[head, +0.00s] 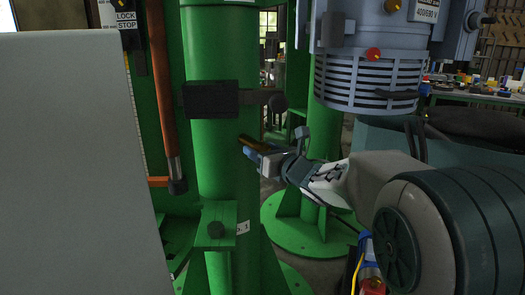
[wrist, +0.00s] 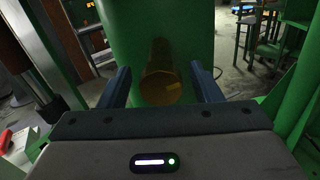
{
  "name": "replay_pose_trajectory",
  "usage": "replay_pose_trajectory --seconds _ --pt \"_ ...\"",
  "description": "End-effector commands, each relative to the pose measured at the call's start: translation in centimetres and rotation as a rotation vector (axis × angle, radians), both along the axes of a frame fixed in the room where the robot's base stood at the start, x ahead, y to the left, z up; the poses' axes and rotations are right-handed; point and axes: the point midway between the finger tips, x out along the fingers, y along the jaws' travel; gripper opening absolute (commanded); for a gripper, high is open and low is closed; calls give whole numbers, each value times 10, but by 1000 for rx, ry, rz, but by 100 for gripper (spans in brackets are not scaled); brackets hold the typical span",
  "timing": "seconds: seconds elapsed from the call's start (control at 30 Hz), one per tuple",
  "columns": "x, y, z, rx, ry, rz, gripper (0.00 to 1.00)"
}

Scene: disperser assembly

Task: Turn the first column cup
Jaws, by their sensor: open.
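The first column cup (wrist: 160,88) is an amber-brown, round-ended cylinder projecting from the green column (wrist: 118,40) in the wrist view. In the head view a small part of the cup (head: 247,140) shows at the column's right side. My gripper (wrist: 159,70) is open, with one dark blue finger on each side of the cup and gaps visible on both sides. In the head view my gripper (head: 264,149) reaches to the column from the right, and hides part of the cup. The column (head: 213,160) stands upright, with partly hidden "1" lettering low down.
A black clamp with a knob (head: 210,100) sits on the column above my gripper. A grey slotted motor housing (head: 368,82) hangs above my arm. A large grey panel (head: 75,170) blocks the left side.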

Motion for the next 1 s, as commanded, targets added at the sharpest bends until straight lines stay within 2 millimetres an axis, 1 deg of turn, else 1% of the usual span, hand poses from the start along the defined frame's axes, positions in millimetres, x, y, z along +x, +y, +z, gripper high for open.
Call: replay_pose_trajectory --seconds 0.13,0.17,0.2,0.3,0.67,0.87,1.0 --pt "0 0 0 0 0 0 58" --pt "0 0 0 0 0 0 50" --pt "0 0 0 0 0 0 39" --pt "0 0 0 0 0 1 14" --pt "0 0 -1 28 21 2 14" --pt "0 0 -2 111 82 3 14" --pt "0 0 -3 202 151 2 14"
